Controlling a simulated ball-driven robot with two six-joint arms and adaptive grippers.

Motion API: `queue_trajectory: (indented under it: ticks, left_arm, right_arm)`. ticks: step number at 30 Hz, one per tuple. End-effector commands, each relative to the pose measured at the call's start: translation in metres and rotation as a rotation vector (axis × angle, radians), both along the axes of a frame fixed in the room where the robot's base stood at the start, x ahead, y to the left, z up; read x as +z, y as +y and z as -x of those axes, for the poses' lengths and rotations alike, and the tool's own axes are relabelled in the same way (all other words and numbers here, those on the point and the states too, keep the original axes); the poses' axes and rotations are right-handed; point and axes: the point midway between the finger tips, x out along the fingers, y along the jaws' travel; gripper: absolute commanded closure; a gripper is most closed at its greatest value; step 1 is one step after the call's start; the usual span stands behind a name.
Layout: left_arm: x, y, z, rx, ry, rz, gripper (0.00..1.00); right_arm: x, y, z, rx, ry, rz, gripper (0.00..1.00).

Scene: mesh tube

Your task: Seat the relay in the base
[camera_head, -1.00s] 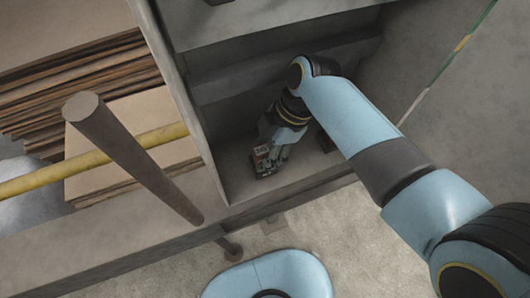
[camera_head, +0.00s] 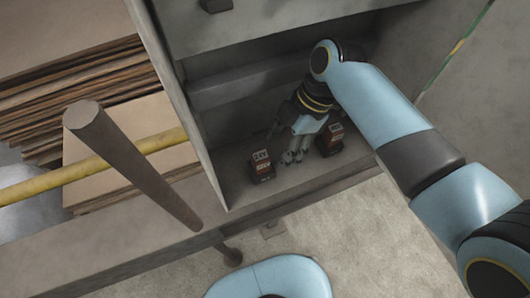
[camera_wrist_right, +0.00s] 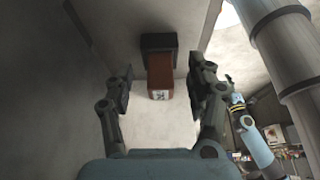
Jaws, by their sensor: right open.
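In the right wrist view, a red-brown relay with a white label (camera_wrist_right: 160,76) shows between the finger lines, against a wider black block that looks like the base (camera_wrist_right: 158,41). I cannot tell how deep it sits in it. My right gripper (camera_head: 293,157) is open and empty, just right of the 24V relay and apart from it. Its spread fingers also show in the wrist view (camera_wrist_right: 158,88). My left gripper is out of view.
A second dark red block with a white label (camera_head: 331,139) stands right of my right gripper, close to it. The thin grey recess wall (camera_head: 190,110) rises on the left. A brown post (camera_head: 130,160) and yellow pipe (camera_head: 90,165) lie beyond it.

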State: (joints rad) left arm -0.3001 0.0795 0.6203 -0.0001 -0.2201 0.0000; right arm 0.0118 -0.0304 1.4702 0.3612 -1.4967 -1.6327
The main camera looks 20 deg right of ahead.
Motion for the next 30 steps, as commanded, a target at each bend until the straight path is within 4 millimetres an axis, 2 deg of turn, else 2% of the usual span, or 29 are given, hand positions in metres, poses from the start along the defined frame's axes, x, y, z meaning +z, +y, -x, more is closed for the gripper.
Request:
queue_trajectory:
  ticks: [1,6,12,17,30]
  left_arm:
    - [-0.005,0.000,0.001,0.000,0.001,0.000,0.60]
    - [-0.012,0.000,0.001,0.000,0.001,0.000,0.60]
    - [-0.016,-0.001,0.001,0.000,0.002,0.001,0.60]
    - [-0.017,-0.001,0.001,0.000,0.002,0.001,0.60]
    - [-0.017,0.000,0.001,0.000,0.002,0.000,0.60]
  right_arm:
    - [-0.003,-0.016,-0.001,0.000,-0.001,0.006,0.44]
    - [-0.003,-0.056,-0.002,0.001,-0.001,0.004,0.44]
    - [-0.002,-0.083,-0.003,0.001,-0.001,0.000,0.44]
    - [-0.001,-0.090,-0.003,0.001,-0.001,-0.002,0.44]
    - [-0.001,-0.089,-0.003,0.001,-0.001,-0.002,0.44]
